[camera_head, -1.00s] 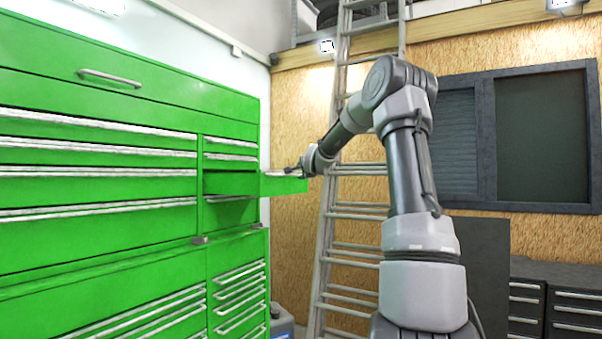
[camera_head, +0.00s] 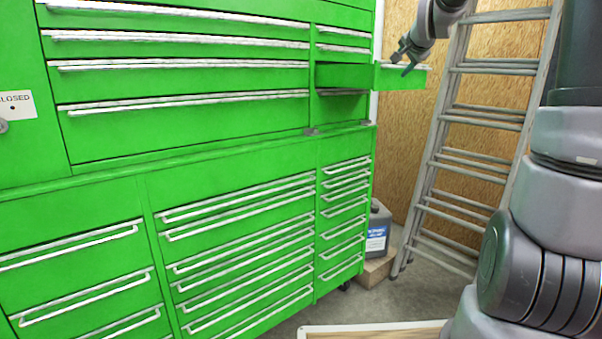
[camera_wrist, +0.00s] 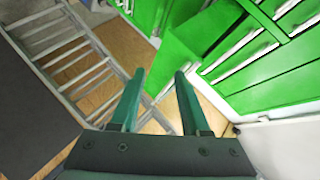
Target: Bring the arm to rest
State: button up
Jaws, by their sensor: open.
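My gripper (camera_head: 403,62) is at the upper right in the head view, beside the pulled-out green drawer (camera_head: 402,78) of the tool cabinet. In the wrist view my gripper (camera_wrist: 160,80) shows two green fingers spread apart with nothing between them. The drawer (camera_wrist: 182,62) lies beyond the fingertips there, its box standing out from the cabinet. I cannot tell whether a finger touches the drawer. My arm stretches from the right edge of the head view, partly out of the picture.
The green cabinet (camera_head: 230,145) fills the left, its other visible drawers shut. A ladder (camera_head: 480,150) leans against the wooden wall (camera_head: 405,130). A labelled canister (camera_head: 377,230) stands on a block at the cabinet's foot. Grey floor (camera_head: 400,290) shows between cabinet and ladder.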

jog(key=s+a+f+n+g, duration=0.2)
jog(key=s+f, duration=0.1)
jog(key=s, duration=0.9)
jog(key=s+a+f+n+g+y, duration=0.1)
jog(key=s+a+f+n+g, duration=0.1)
jog(key=s, duration=1)
jog(key=s+a+f+n+g+y, duration=0.1)
jog(key=s+a+f+n, duration=0.1)
jog(key=s, duration=1.1)
notch_tip(320, 180, down, 3)
jog(key=shift+a+r+n+g, duration=0.15)
jog(key=shift+n+g, duration=0.25)
jog(key=shift+n, duration=0.5)
jog(key=shift+o, duration=0.3)
